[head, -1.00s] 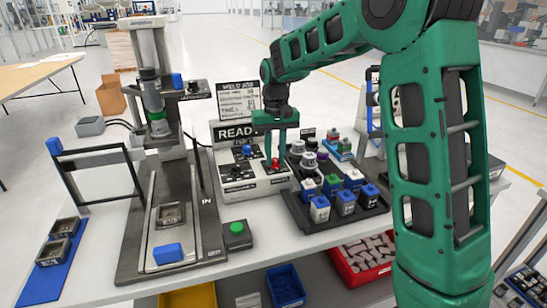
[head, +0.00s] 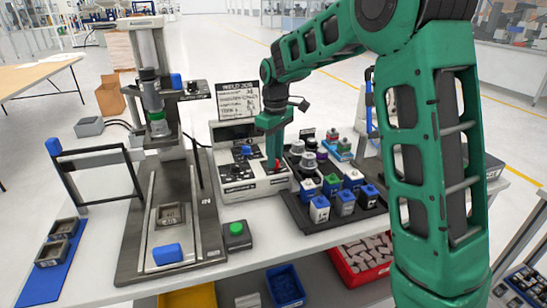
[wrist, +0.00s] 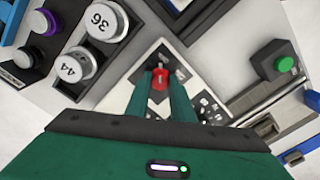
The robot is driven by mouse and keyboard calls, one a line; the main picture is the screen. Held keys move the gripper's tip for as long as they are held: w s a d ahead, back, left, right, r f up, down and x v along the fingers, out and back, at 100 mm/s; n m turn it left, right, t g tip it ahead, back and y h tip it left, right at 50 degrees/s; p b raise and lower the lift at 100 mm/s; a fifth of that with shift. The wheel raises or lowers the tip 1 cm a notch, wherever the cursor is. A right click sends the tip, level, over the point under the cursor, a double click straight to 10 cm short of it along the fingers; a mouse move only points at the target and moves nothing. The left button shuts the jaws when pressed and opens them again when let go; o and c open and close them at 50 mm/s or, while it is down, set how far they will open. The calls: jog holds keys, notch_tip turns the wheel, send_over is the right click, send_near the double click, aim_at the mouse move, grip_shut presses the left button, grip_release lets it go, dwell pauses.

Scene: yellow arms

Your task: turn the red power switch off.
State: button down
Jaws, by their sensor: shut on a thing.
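My gripper (head: 275,158) points down at the white control box (head: 265,187) on the bench. In the wrist view my gripper's two green fingers (wrist: 160,84) are shut on the red power switch (wrist: 160,75), one on each side of it. Only a little red of the switch (head: 278,165) shows between the fingers in the head view. The box's display (head: 237,131) is dark, with no lettering that I can make out.
A black tray (head: 301,213) of blue-topped blocks and round weights stands right beside the box. A press with a grey base (head: 205,235) stands at left, with a green button box (head: 237,236) beside it. A placard (head: 238,99) stands behind the box.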

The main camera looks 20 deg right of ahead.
jog(key=shift+w+r, duration=0.15)
jog(key=shift+w, duration=0.05)
dwell(0.4)
jog(key=c, duration=1.5)
grip_release()
jog(key=shift+s, duration=0.1)
jog(key=shift+c, duration=0.2)
notch_tip(320, 180, up, 10)
jog(key=shift+r, duration=0.25)
jog(key=s+d+m, duration=0.3)
jog(key=s+d, duration=0.5)
jog(key=s, duration=0.1)
jog(key=s+d+f+m, duration=0.3)
jog(key=s, duration=0.7)
jog(key=s+d+f+m, duration=0.3)
jog(key=s+f+m, duration=0.1)
jog(key=s, duration=0.6)
jog(key=s+d+f+m, duration=0.3)
jog(key=s+f, duration=0.1)
jog(key=s, duration=0.6)
jog(key=shift+s+m, duration=0.4)
